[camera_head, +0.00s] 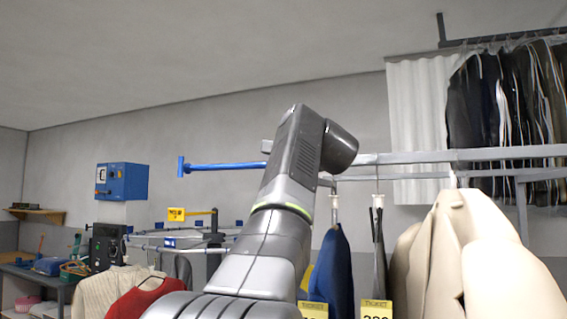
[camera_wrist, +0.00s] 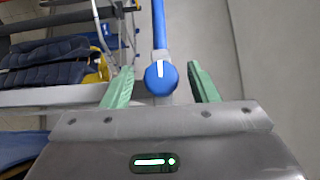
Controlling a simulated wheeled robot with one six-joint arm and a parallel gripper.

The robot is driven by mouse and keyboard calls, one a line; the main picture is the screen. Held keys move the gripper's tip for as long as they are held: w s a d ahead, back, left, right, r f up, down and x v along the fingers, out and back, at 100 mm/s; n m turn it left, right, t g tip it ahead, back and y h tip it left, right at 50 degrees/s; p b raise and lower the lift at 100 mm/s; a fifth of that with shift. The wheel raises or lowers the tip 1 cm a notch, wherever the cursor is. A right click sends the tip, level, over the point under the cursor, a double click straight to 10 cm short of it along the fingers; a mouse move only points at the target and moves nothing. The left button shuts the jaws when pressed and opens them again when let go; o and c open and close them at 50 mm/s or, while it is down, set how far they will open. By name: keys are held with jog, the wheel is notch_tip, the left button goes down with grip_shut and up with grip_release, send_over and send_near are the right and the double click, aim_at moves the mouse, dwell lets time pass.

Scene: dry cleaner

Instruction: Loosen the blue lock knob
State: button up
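The blue lock knob (camera_wrist: 161,80) shows in the wrist view as a round blue cap with a white line pointing up the picture. A blue bar (camera_wrist: 159,25) runs up the picture from behind it. My gripper (camera_wrist: 160,66) is open, with one green finger on each side of the knob and a gap on both sides. Whether the knob lies at fingertip depth I cannot tell. In the head view the blue bar (camera_head: 225,166) with a short crosspiece at its left end sticks out left from behind my arm. My gripper and the knob are hidden there.
A grey rail (camera_head: 400,158) runs right from behind my arm. Beige coats (camera_head: 470,255) and a blue garment (camera_head: 333,270) hang below it, some with yellow tickets. A blue control box (camera_head: 123,182) is on the left wall. Dark clothes (camera_wrist: 45,62) hang left in the wrist view.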

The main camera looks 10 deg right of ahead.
jog(key=shift+s, duration=0.1)
jog(key=s+d+b, duration=0.2)
jog(key=s+b, duration=0.1)
jog(key=s, duration=1)
jog(key=shift+s+d+b, duration=0.2)
jog(key=shift+d+b, duration=0.1)
jog(key=shift+w, duration=0.1)
jog(key=w+a+p, duration=0.2)
jog(key=w+p, duration=0.1)
jog(key=w, duration=1)
jog(key=shift+w+a+p, duration=0.2)
jog(key=shift+a+p, duration=0.1)
jog(key=shift+s, duration=0.1)
